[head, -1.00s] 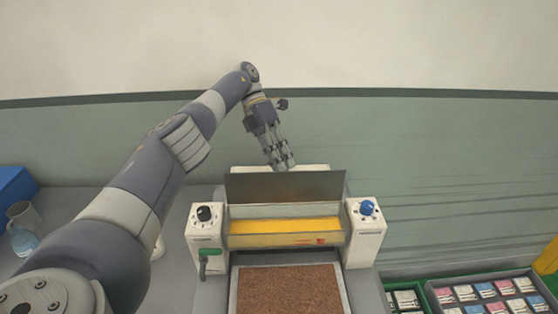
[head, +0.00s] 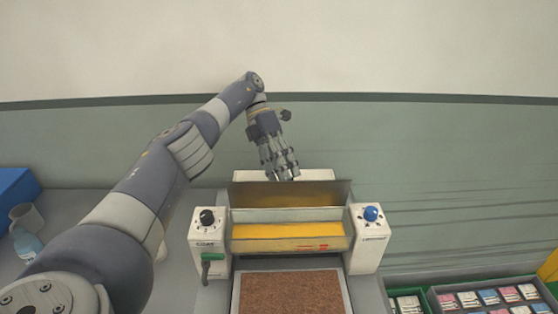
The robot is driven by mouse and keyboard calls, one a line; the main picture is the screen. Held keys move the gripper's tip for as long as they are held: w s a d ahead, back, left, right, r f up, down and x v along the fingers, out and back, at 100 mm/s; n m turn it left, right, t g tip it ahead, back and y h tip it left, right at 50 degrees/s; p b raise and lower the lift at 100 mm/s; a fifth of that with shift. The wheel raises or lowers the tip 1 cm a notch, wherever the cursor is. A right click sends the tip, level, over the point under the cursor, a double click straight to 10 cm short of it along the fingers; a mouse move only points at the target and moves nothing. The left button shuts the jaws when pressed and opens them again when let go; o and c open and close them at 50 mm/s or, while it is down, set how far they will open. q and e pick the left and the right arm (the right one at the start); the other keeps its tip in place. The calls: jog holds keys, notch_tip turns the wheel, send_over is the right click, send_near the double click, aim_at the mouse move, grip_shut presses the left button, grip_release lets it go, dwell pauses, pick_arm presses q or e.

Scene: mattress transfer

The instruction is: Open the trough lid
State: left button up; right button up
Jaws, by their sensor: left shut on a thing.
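The trough lid (head: 315,194) is a flat panel standing raised behind the open trough in the head view, tilted back, with a yellowish sheen on its face. The trough (head: 290,243) in front of it shows yellow contents (head: 285,231) inside. My left gripper (head: 284,176) comes from above and behind, its fingertips at the lid's upper edge. It is shut on the lid, though the contact itself is partly hidden behind the panel. My right gripper is not in view.
White housings with a black knob (head: 207,218) and a blue knob (head: 371,214) flank the trough. A brown-filled tray (head: 347,292) lies in front.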

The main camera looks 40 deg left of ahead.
pick_arm(q)
notch_tip(320, 180, up, 10)
dwell(0.8)
dwell(0.6)
